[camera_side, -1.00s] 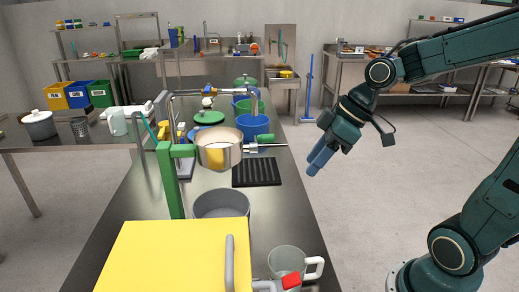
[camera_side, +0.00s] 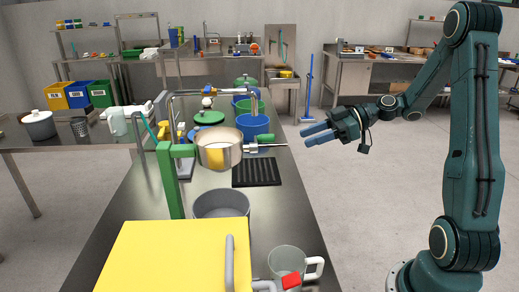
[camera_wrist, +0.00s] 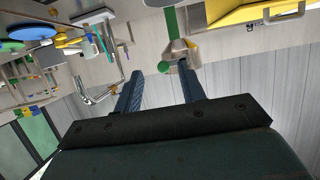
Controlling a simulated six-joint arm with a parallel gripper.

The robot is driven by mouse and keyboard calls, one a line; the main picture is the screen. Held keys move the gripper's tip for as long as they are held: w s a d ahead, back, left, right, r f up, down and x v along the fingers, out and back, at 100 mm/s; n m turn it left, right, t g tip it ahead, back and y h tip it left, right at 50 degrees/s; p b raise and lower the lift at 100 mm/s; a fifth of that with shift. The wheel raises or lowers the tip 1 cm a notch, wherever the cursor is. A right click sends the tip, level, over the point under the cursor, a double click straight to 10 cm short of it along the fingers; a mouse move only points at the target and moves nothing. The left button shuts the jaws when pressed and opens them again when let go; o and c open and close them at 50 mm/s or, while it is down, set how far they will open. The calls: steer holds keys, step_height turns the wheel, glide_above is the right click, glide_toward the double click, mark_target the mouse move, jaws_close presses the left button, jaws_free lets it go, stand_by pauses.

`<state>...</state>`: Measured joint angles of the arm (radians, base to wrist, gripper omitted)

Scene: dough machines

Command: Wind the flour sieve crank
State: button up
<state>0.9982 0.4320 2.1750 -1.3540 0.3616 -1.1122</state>
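The flour sieve (camera_side: 218,150) is a round metal cup on a green stand (camera_side: 172,185) above the table. Its crank sticks out to the right and carries a green knob (camera_side: 266,138). My gripper (camera_side: 303,137) is right of the crank, apart from it, with its blue fingers pointing left toward the knob. In the wrist view, the fingers of my gripper (camera_wrist: 160,68) are spread and empty. The green knob (camera_wrist: 163,67) appears between their tips, further off, with the sieve behind it. A grey bowl (camera_side: 222,204) stands below the sieve.
A black ridged mat (camera_side: 256,172) lies right of the sieve. Blue and green tubs (camera_side: 254,125) stand behind.

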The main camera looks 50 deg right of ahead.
steer(key=shift+d, duration=0.2)
steer(key=shift+w+a, duration=0.1)
steer(key=shift+a, duration=0.05)
steer(key=w+a, duration=0.6)
stand_by(1.0)
steer(key=shift+w, duration=0.1)
steer(key=c, duration=0.8)
steer(key=r, duration=0.1)
steer(key=s+a+r, duration=0.1)
steer(key=r, duration=0.1)
steer(key=s+a+r, duration=0.1)
steer(key=shift+r, duration=0.25)
